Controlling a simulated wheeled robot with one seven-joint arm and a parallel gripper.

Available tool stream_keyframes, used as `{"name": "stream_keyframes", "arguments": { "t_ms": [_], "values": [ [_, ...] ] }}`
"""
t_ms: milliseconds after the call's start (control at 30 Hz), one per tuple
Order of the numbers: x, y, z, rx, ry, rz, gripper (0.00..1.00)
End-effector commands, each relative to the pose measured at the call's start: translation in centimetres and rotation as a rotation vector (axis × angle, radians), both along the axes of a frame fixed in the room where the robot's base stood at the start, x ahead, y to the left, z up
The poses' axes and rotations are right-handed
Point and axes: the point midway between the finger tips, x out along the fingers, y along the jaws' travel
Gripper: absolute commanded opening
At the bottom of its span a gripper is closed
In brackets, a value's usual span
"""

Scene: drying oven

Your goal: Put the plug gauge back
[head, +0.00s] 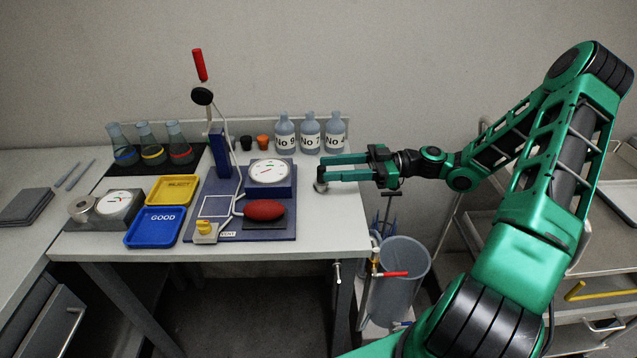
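A small grey metal round piece (321,187), perhaps the plug gauge, shows right at my fingertips, just below the nearer finger, over the right end of the white bench. Its upper part is hidden by the finger. My gripper (320,168) reaches in from the right, its two green fingers pointing left with a narrow gap between them. I cannot tell whether the fingers clasp the piece or whether it rests on the bench. At the left, a grey metal ring-shaped piece (82,209) sits on a dark block beside a dial (115,204).
A blue apparatus board (205,185) holds a gauge (268,171), a red bulb (264,210) and a tall rod. Yellow (172,190) and blue (155,227) trays, flasks (150,145) and bottles (309,133) stand nearby. A grey bucket (402,266) is below the bench's right edge.

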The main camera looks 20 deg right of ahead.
Motion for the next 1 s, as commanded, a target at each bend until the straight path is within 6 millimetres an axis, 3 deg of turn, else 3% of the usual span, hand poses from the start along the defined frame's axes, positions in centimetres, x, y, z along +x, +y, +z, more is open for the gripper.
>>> {"name": "stream_keyframes", "arguments": {
  "t_ms": [200, 500, 700, 1000],
  "values": [
    [0.7, 2.7, 0.0, 0.002, 0.0, 0.003, 0.4],
    [0.8, 3.1, 0.0, 0.002, 0.0, 0.001, 0.4],
    [0.8, 3.1, 0.0, 0.002, 0.0, 0.001, 0.0],
    [0.8, 3.1, 0.0, 0.002, 0.0, 0.002, 0.0]
  ]
}}
